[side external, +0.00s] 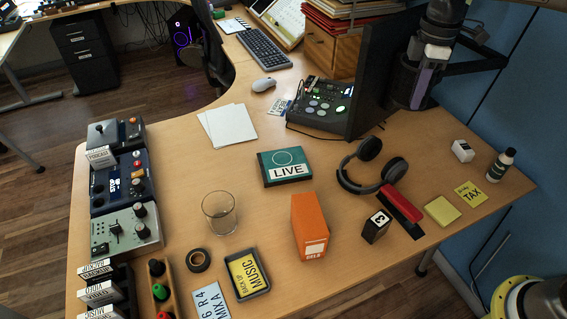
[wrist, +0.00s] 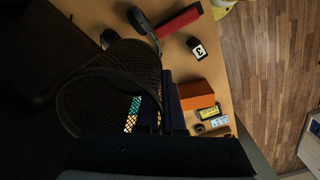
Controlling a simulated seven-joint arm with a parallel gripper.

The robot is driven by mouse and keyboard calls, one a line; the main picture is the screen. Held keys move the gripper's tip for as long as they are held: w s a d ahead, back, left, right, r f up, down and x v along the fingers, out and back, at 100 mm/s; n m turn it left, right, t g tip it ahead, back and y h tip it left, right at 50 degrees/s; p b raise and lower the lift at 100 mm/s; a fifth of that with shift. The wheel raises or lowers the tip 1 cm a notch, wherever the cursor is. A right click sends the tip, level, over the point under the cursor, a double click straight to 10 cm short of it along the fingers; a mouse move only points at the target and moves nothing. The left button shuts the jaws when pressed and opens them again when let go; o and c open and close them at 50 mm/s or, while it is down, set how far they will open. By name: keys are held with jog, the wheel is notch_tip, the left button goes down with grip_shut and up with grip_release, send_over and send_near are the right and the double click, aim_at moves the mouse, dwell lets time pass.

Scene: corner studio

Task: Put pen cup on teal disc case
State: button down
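The teal disc case (side external: 285,167), with a white LIVE label, lies flat mid-desk with nothing on it. The pen cup (side external: 407,85) is a dark mesh cylinder at the upper right, near the monitor. In the wrist view, the pen cup (wrist: 110,90) is large and close, and its rim shows. My gripper (side external: 428,80) is at the cup's rim and appears shut on its wall, with one finger along the near side. The other finger is hard to make out. Teal and pale patches show through the mesh in the wrist view. The gripper is to the right of and beyond the case.
The monitor (side external: 385,75) and control deck (side external: 322,105) stand between cup and case. Headphones (side external: 372,170), an orange box (side external: 310,225), a small black block (side external: 376,226) and a clear glass (side external: 219,212) stand around the case. Bare desk lies left of the case.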

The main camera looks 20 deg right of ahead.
jog(key=a+r+n, duration=0.7)
jog(key=r+n, duration=0.4)
jog(key=n, duration=0.2)
send_over(308, 172)
notch_tip(308, 172, down, 34)
jog(key=shift+f, duration=2.15)
jog(key=shift+f, duration=0.15)
jog(key=c, duration=1)
grip_release()
jog(key=shift+c, duration=0.2)
